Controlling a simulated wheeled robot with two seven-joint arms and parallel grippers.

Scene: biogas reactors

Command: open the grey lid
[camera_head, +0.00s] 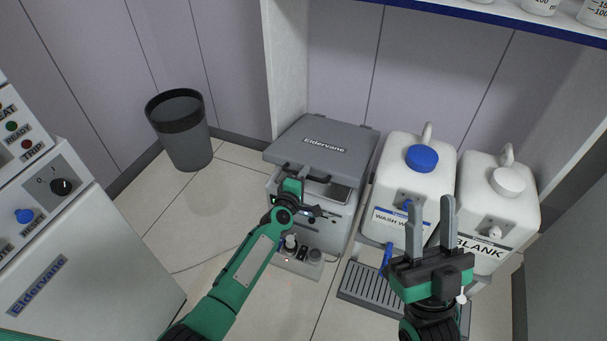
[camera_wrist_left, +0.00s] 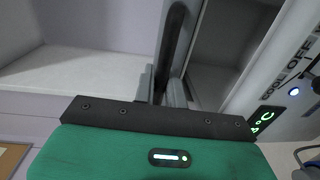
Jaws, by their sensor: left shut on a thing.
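The grey lid (camera_head: 322,142), marked "Eldervane", covers the top of a white-and-grey bench unit (camera_head: 342,228) on the floor. It lies close to flat, and a dark strip shows under its front edge. My left gripper (camera_head: 293,174) is at the lid's front edge, shut on the dark lid handle. In the left wrist view the fingers (camera_wrist_left: 168,85) close around this dark handle bar (camera_wrist_left: 175,35); the gripper body hides part of the grip. My right gripper (camera_head: 431,205) is open and empty, fingers up, in front of the white containers.
A white container with a blue cap (camera_head: 421,158) and another marked "BLANK" (camera_head: 508,184) stand right of the unit. A grey drip tray (camera_head: 366,290) lies below them. A bin (camera_head: 181,140) stands back left; a blue-edged shelf (camera_head: 480,14) hangs above.

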